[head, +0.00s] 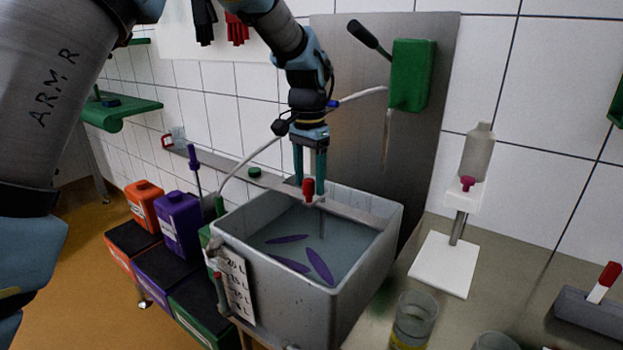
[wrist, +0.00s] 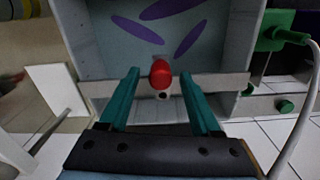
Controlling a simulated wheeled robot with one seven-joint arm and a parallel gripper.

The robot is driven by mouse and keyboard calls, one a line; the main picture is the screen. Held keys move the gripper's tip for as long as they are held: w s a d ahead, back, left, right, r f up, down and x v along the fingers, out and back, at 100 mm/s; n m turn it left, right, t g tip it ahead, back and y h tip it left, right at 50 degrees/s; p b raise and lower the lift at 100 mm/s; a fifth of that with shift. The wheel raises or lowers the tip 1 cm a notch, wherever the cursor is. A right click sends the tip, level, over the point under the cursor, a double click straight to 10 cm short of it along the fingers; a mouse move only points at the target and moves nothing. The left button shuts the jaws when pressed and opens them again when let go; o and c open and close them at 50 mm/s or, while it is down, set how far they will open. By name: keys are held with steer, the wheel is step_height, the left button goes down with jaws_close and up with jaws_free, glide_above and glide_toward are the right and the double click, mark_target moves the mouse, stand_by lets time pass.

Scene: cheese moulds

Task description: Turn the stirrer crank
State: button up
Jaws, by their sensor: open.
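The stirrer crank shows as a red knob (head: 308,187) on a grey bar across the back of the grey vat (head: 357,270). Several purple paddle-like shapes (head: 318,265) show inside the vat. My gripper (head: 310,177) points down over the bar, with its teal fingers open. In the wrist view, the red knob (wrist: 160,73) appears between the two fingertips of my gripper (wrist: 160,76), with a gap on both sides. I cannot tell whether the fingers reach to the knob's full depth. The crank's arm below the knob is mostly hidden.
A metal panel with a green lever box (head: 411,75) stands behind the vat. A white hose (head: 262,150) runs close to my gripper. Orange and purple canisters (head: 180,225) stand at left. A white stand (head: 443,264) and a glass beaker (head: 414,318) are at right.

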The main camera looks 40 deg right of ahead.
steer(key=shift+f, duration=0.45)
jaws_close()
stand_by(0.3)
stand_by(0.8)
